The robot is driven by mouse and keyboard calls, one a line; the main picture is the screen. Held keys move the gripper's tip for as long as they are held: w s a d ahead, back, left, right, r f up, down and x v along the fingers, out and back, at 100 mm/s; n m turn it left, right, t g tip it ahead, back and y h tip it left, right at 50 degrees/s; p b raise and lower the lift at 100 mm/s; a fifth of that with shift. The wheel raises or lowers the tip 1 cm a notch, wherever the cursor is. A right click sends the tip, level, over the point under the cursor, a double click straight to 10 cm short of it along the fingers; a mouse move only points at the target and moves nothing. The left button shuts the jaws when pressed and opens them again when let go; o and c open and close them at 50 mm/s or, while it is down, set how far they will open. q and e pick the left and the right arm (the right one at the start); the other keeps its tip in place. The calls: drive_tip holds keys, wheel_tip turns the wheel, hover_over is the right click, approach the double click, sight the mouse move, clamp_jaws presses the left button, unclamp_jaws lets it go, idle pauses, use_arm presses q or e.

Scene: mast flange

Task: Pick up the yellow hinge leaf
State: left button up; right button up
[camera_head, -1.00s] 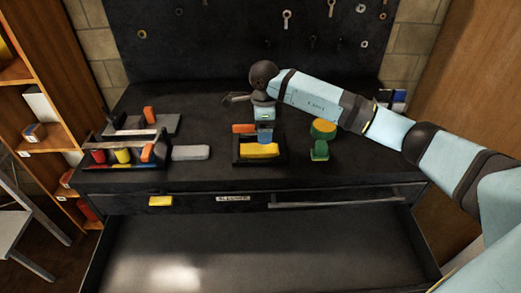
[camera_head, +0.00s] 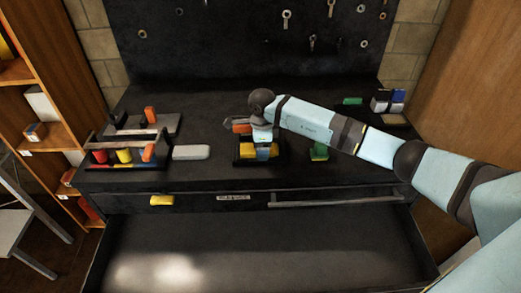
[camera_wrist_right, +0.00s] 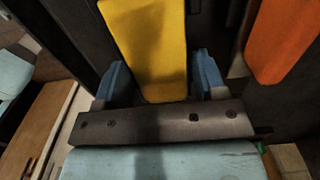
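The yellow hinge leaf (camera_head: 247,151) lies in a small black tray (camera_head: 258,164) on the dark bench; my right gripper partly covers it. In the right wrist view the yellow leaf (camera_wrist_right: 150,45) lies between the two blue fingers. My right gripper (camera_head: 263,153) is down at the leaf. In the right wrist view the gripper (camera_wrist_right: 160,62) is open, with a narrow gap showing on each side of the leaf. My left gripper is not in view.
An orange piece (camera_head: 242,129) lies just behind the leaf. A green piece (camera_head: 319,152) stands to the right, below my forearm. A rack with colored pieces (camera_head: 125,156) and a grey block (camera_head: 191,152) are at left. An open drawer (camera_head: 270,245) is in front.

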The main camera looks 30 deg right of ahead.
drive_tip(key=c, duration=0.7)
drive_tip(key=shift+c, duration=0.8)
drive_tip(key=shift+r, duration=0.1)
